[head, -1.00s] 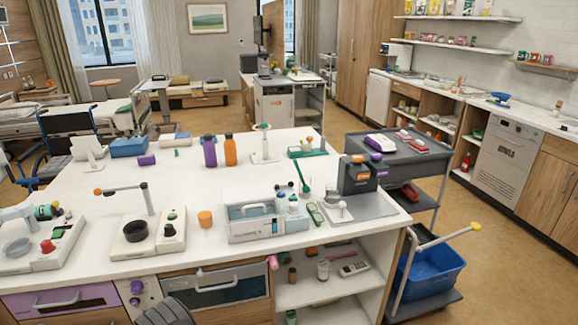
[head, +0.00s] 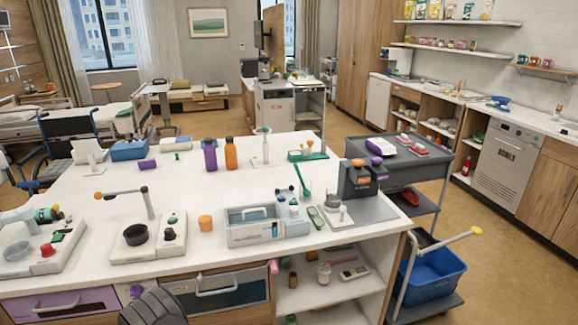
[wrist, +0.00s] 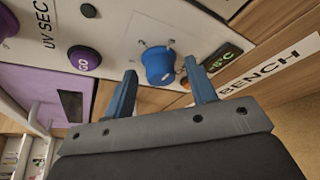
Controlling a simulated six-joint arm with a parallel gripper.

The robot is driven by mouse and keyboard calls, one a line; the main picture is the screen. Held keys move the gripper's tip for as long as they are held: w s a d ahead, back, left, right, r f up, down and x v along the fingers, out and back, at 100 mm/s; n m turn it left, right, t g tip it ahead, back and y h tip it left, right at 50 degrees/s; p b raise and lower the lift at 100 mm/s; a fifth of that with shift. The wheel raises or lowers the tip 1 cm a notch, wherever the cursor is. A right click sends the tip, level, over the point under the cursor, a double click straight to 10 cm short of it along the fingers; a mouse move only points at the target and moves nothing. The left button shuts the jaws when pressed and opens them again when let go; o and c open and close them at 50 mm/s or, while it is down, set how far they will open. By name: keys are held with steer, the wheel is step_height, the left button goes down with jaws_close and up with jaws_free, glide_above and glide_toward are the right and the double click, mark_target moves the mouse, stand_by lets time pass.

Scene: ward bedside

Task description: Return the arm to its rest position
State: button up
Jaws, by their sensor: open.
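My gripper (wrist: 165,93) shows in the wrist view with its two blue fingers spread apart and nothing between them. Beyond the fingertips is a white panel with a blue knob (wrist: 158,65), a purple GO button (wrist: 85,58) and a green-lit display (wrist: 222,57). The fingertips appear apart from the knob, but the exact gap is hard to tell. In the head view a dark rounded part of my arm (head: 153,307) shows at the bottom edge, in front of the bench. My fingers cannot be made out there.
The white bench (head: 185,195) carries bottles, a clear-sided box (head: 252,227) and several devices. A purple-fronted unit (head: 62,305) and a grey-handled drawer (head: 222,292) sit in its front. A grey cart (head: 425,165) with a blue bin (head: 432,275) stands at right. Floor beyond is clear.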

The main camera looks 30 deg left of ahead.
steer(key=shift+s+a+r+n+t+h, duration=0.1)
steer(key=shift+n+t+h, duration=0.4)
steer(key=shift+n, duration=0.6)
steer(key=shift+s+a+r+n+t+h, duration=0.1)
steer(key=shift+n+t+h, duration=0.1)
steer(key=shift+n+h, duration=0.7)
steer(key=shift+n, duration=0.3)
steer(key=shift+w+f, duration=0.1)
steer(key=shift+w+d+f+m+g+y, duration=0.1)
steer(key=shift+m+g+y, duration=0.25)
steer(key=shift+m+y, duration=0.7)
steer(key=shift+d+m+g+y, duration=0.1)
steer(key=shift+m+g+y, duration=0.35)
steer(key=shift+m, duration=1)
